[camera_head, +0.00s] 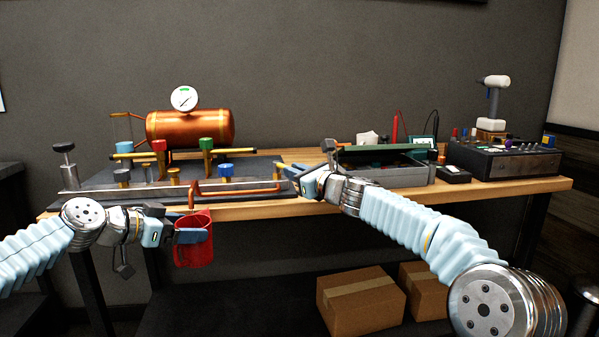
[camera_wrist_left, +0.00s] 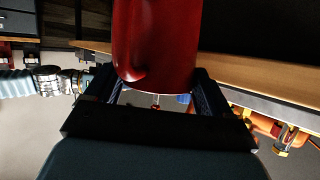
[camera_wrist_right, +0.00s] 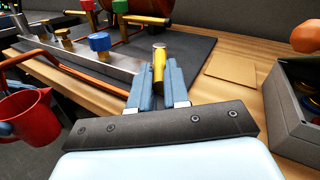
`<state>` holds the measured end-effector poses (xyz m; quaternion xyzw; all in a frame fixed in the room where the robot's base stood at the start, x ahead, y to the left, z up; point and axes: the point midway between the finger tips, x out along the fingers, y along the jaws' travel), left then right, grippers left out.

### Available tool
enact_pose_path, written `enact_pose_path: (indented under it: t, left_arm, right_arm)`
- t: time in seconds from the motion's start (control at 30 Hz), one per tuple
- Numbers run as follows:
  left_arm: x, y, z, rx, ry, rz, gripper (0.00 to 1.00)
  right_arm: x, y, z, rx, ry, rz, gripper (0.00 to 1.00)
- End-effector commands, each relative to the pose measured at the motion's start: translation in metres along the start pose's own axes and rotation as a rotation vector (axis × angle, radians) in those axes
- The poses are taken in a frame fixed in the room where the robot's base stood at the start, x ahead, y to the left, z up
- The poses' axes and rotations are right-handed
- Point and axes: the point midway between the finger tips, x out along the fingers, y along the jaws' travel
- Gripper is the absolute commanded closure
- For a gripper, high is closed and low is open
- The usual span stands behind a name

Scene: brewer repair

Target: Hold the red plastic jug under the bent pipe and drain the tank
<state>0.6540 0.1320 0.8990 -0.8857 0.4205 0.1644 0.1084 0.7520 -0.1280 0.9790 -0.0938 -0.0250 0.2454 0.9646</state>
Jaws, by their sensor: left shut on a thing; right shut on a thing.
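The red plastic jug (camera_head: 194,254) hangs in front of the bench edge, roughly upright, held by my left gripper (camera_head: 188,236). It fills the top of the left wrist view (camera_wrist_left: 155,40) between the fingers. The bent pipe (camera_head: 235,190) is orange copper and runs along the bench front; its left end turns down over the jug's mouth. The right wrist view shows this end (camera_wrist_right: 12,63) above the jug (camera_wrist_right: 28,116). The copper tank (camera_head: 192,128) stands behind. My right gripper (camera_wrist_right: 159,78) is shut on a yellow cylinder with a silver end (camera_wrist_right: 159,62). I cannot see any liquid.
A gauge (camera_head: 184,98) tops the tank. Red, green and blue valve knobs stand before it. A grey-green toolbox (camera_head: 400,174) and a dark control box (camera_head: 500,162) are on the right. Cardboard boxes (camera_head: 360,300) lie below the bench. A strip of bare wood lies beside the toolbox.

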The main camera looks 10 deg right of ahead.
Motion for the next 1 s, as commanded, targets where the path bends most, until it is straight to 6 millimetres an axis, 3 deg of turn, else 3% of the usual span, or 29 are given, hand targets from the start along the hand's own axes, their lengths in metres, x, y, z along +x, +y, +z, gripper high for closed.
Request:
enact_pose_path:
  t: [0.3,0.33,0.5,0.8,1.0]
  left_arm:
    - [0.000,0.000,-0.001,0.000,0.001,0.000,0.54]
    - [0.000,0.000,-0.001,0.000,0.001,0.000,0.54]
    - [0.000,0.000,-0.001,0.000,0.001,0.000,0.54]
    - [0.000,0.000,-0.001,0.000,0.001,0.000,0.54]
    - [0.000,0.000,-0.001,0.000,0.001,0.000,0.54]
  right_arm:
    - [-0.001,0.000,0.002,-0.002,0.002,-0.011,1.00]
    - [-0.001,0.000,0.002,-0.002,0.002,-0.011,0.83]
    - [-0.001,0.001,0.002,-0.002,0.003,-0.010,0.59]
    - [-0.003,0.000,0.000,-0.001,0.004,-0.010,0.59]
    - [-0.031,-0.001,0.001,0.000,0.004,-0.013,0.59]
